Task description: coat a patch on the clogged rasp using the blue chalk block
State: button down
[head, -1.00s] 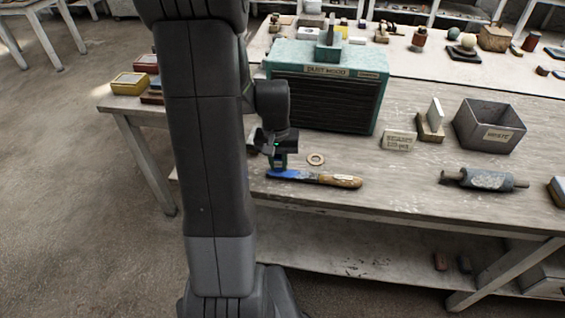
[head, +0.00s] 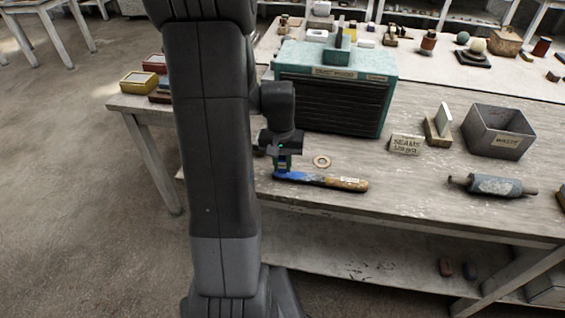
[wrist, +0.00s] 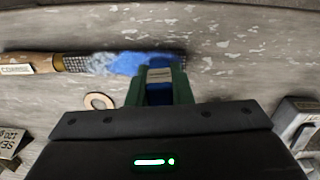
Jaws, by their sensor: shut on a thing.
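The rasp (head: 318,180) lies on the bench near its front edge, its wooden handle pointing right in the head view. In the wrist view the rasp (wrist: 85,63) shows its handle at the left, with a blue-coated stretch from its middle toward the right end. My gripper (head: 281,168) is over the blue end of the rasp. In the wrist view my gripper (wrist: 159,85) is shut on the blue chalk block (wrist: 160,96), a small piece with a pale band between the green fingers. The block is right at the blue patch; whether it touches, I cannot tell.
A wooden ring (head: 322,161) lies just behind the rasp. A teal dust hood (head: 335,92) stands behind it. A label card (head: 404,144), a grey waste bin (head: 498,132) and a roller (head: 492,186) are to the right. Bench between rasp and roller is clear.

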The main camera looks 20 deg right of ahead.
jog(key=shift+f+b, duration=0.4)
jog(key=shift+f, duration=0.2)
jog(key=shift+w+a+r, duration=0.1)
jog(key=shift+w+a, duration=0.2)
jog(key=shift+a, duration=0.15)
jog(key=shift+w+a, duration=0.25)
jog(key=shift+a, duration=0.15)
jog(key=shift+s+d, duration=0.55)
jog(key=shift+d, duration=0.3)
jog(key=shift+s+d, duration=0.55)
jog(key=shift+d, duration=0.3)
dwell(0.7)
jog(key=shift+w+a+r+p, duration=0.5)
jog(key=shift+a+r, duration=0.2)
jog(key=shift+a, duration=0.2)
